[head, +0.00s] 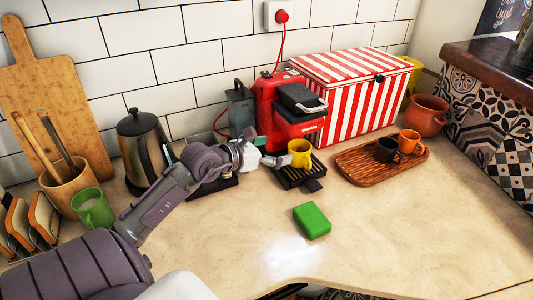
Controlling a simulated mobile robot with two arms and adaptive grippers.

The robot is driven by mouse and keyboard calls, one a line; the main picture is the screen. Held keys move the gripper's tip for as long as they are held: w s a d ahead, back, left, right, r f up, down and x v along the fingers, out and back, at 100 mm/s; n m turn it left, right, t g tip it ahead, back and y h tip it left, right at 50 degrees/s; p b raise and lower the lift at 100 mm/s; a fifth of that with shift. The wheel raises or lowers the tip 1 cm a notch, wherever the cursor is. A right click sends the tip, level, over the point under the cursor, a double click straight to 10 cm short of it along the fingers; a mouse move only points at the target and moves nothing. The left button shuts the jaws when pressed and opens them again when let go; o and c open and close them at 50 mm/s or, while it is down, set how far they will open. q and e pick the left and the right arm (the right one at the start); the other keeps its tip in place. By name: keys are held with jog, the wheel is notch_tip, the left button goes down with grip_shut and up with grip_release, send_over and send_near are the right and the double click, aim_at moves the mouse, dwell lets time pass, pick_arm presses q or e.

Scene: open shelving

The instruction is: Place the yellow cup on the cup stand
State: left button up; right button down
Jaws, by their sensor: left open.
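The yellow cup (300,153) is upright at the black slatted stand (300,178) in front of the red coffee machine (277,105). Its base appears to rest on the back part of the stand; a small gap cannot be ruled out. My left gripper (272,160) is open just left of the cup, its fingers pointing toward it. Whether a finger touches the cup is too small to tell. My right gripper is not in view.
A wooden tray (352,172) with a black cup (388,150) and an orange cup (409,141) is at right. A green sponge (312,220) lies in front. A kettle (143,150) and green cup (93,208) are at left. The front right counter is clear.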

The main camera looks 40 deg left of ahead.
pick_arm(q)
jog(key=shift+v, duration=1.55)
